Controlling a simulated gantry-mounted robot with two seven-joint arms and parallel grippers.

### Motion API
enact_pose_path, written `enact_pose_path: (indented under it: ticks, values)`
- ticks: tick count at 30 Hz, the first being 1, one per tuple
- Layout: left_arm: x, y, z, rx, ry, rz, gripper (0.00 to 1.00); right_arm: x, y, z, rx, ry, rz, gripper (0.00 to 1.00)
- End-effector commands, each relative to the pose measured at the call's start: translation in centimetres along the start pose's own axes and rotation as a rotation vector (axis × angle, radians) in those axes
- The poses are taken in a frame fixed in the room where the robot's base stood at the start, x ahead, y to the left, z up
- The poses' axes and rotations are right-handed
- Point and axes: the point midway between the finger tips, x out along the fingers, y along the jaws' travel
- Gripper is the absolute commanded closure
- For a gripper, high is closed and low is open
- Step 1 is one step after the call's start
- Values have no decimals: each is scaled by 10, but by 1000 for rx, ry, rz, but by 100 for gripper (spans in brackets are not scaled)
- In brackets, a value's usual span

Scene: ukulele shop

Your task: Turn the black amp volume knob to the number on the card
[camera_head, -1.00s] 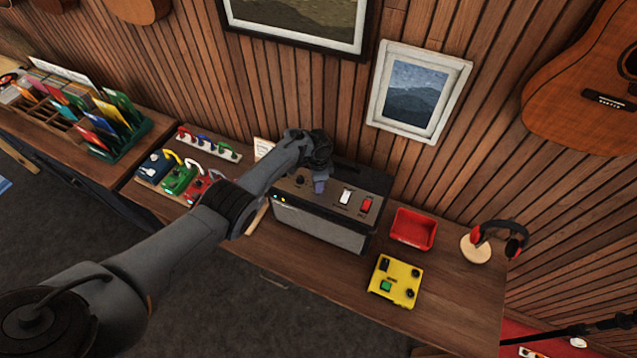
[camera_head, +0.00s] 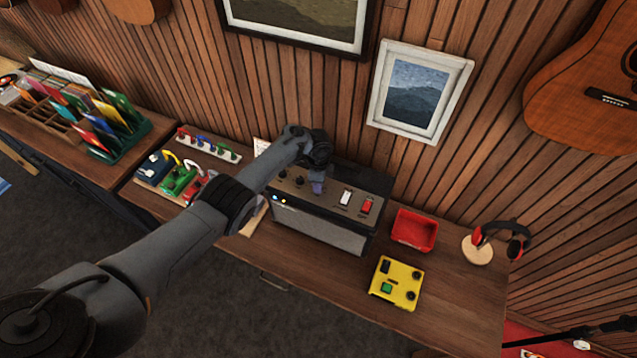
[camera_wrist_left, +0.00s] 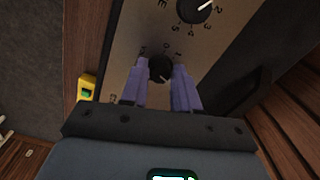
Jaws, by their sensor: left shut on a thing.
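The black amp (camera_head: 322,228) stands on the wooden bench with a grey-brown control panel on top. My left gripper (camera_head: 318,187) reaches down to this panel; its purple fingers show in the head view. In the left wrist view the fingers (camera_wrist_left: 160,88) are closed on either side of a black knob (camera_wrist_left: 160,67) with a pale pointer mark, aimed to the lower right. A second black knob (camera_wrist_left: 194,9) with numbers around it is beyond the fingers. The held knob is hidden in the head view. A pale card (camera_head: 261,147) behind the amp is partly hidden; its number is unreadable.
A white switch (camera_head: 345,197) and a red switch (camera_head: 366,206) sit on the amp panel to the right of the gripper. A red tray (camera_head: 414,231), a yellow box (camera_head: 396,282) and headphones (camera_head: 500,240) stand further right. Coloured pedals (camera_head: 180,179) stand left.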

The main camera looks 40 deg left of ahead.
Motion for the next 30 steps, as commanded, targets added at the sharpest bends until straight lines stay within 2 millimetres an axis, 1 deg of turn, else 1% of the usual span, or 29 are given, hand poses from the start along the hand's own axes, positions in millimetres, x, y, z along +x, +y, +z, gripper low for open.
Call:
enact_pose_path:
  ticks: [3,4,8,9,17,20,23,30]
  values:
    - [0,0,0,-1,0,0,100,0,0,0,-1,0,0,100]
    - [0,0,0,-1,0,0,67,0,0,0,-1,0,1,100]
    - [0,0,0,-2,0,0,47,0,1,0,-4,-1,3,100]
    - [0,0,0,-2,0,0,45,0,1,0,-5,-1,4,100]
    - [0,0,0,-2,0,0,45,0,2,0,-9,-1,7,100]
    - [-5,0,0,-2,1,-1,45,-2,2,0,-9,-1,7,100]
    - [-15,0,0,-1,1,-1,45,-6,2,-1,-9,-1,7,100]
    - [-55,-1,0,-1,1,-2,45,-17,2,-5,-5,-1,4,100]
